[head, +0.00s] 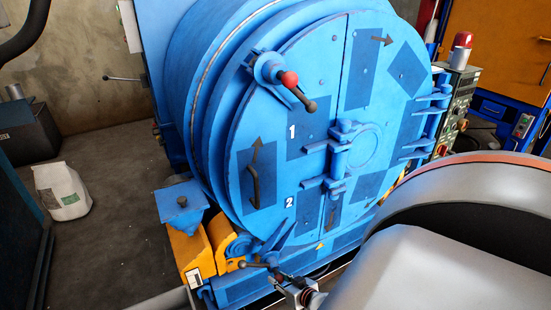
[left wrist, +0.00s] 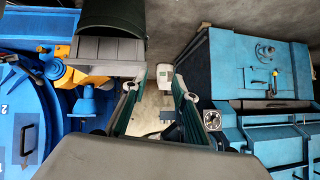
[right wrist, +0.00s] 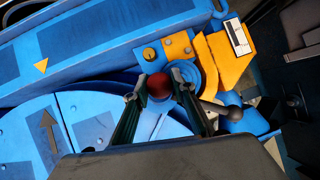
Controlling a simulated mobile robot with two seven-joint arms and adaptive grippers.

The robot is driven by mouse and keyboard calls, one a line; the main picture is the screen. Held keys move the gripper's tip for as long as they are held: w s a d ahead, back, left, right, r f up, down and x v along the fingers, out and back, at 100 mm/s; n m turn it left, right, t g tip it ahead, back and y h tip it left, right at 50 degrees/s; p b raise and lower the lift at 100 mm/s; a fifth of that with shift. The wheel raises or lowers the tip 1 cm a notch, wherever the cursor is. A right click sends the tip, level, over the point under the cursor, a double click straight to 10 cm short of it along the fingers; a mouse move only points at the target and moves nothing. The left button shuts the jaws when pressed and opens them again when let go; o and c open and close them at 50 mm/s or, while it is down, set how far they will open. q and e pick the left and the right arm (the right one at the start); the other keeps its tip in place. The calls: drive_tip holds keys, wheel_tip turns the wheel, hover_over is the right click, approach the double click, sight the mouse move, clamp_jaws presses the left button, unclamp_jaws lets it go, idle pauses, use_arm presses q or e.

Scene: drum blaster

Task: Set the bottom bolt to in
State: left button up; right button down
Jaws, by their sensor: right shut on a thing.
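The bottom bolt (head: 272,260) sits at the lower edge of the big round blue door (head: 300,150), with a dark ball-ended handle sticking out to the left. My right gripper (head: 292,284) is at this bolt. In the right wrist view its two fingers are closed around the bolt's dark red knob (right wrist: 159,85). The bolt's dark lever and ball (right wrist: 233,99) lie to the right of the fingers. Fingers partly hide the knob's sides. My left gripper (left wrist: 158,82) is open with nothing between its fingers, away from the bolt.
The top bolt (head: 290,79), with a red knob and dark handle, is at the door's upper left. A yellow bracket (head: 192,255) stands left of the bottom bolt. A white bag (head: 62,190) lies on the open floor at left. A control panel (head: 458,100) is at right.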

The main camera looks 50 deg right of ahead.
sight(279, 268)
drive_tip(key=shift+s+d+r+p, duration=0.2)
drive_tip(key=shift+d+r+p, duration=0.2)
drive_tip(key=shift+d+r, duration=0.2)
drive_tip(key=shift+s+d+r+p, duration=0.2)
drive_tip(key=shift+d+r+p, duration=0.25)
drive_tip(key=shift+d, duration=0.2)
drive_tip(key=shift+d+r, duration=0.1)
drive_tip(key=c, duration=1.7)
unclamp_jaws()
drive_tip(key=shift+a, duration=0.2)
drive_tip(key=shift+s+a, duration=0.1)
drive_tip(key=shift+s, duration=0.05)
drive_tip(key=shift+s, duration=0.2)
drive_tip(key=v, duration=1.1)
drive_tip(key=shift+a+r, duration=0.1)
drive_tip(key=shift+r, duration=0.05)
